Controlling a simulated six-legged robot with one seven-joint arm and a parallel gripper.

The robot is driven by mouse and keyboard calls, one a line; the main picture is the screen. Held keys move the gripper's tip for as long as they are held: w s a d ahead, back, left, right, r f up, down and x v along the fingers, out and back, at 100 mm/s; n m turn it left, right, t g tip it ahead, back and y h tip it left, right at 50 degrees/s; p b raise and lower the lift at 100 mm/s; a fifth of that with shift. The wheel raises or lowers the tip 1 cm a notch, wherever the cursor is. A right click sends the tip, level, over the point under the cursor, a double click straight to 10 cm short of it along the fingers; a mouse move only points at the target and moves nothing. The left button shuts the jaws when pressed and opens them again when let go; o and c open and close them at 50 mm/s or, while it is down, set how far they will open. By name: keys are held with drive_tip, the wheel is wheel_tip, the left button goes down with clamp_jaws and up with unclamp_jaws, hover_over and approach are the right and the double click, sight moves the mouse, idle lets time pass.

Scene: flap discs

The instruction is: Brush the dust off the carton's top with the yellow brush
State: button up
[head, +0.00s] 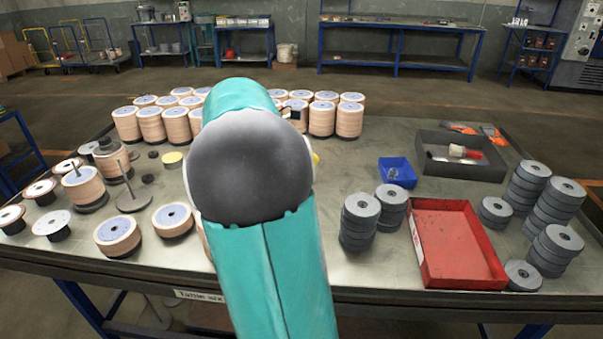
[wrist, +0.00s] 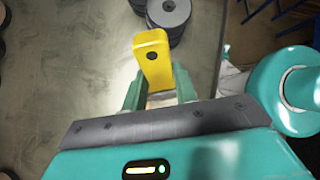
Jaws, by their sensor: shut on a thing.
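My gripper (wrist: 160,88) is shut on the yellow brush (wrist: 152,50) in the wrist view, with a finger on each side of its yellow body. The brush points up the picture over the grey tabletop, and its bristles are not visible. In the head view my arm hides the gripper, and only a small yellow bit (head: 316,158) shows past its right side. I cannot make out the task's carton or any dust on it in either view. My arm covers the middle of the table.
A red tray (head: 418,246) stands at the front right among stacks of grey discs (head: 361,222). A small blue bin (head: 397,172) and a dark tray (head: 487,170) lie behind it. Pale wound spools (head: 322,119) line the back, with others at left (head: 117,234).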

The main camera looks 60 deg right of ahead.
drive_tip(key=shift+w+d+r, duration=0.15)
drive_tip(key=shift+w+r, duration=0.05)
drive_tip(key=shift+r, duration=0.5)
drive_tip(key=shift+s+r, duration=0.2)
drive_tip(key=shift+r, duration=0.3)
drive_tip(key=shift+w, duration=0.1)
drive_tip(key=shift+r, duration=0.1)
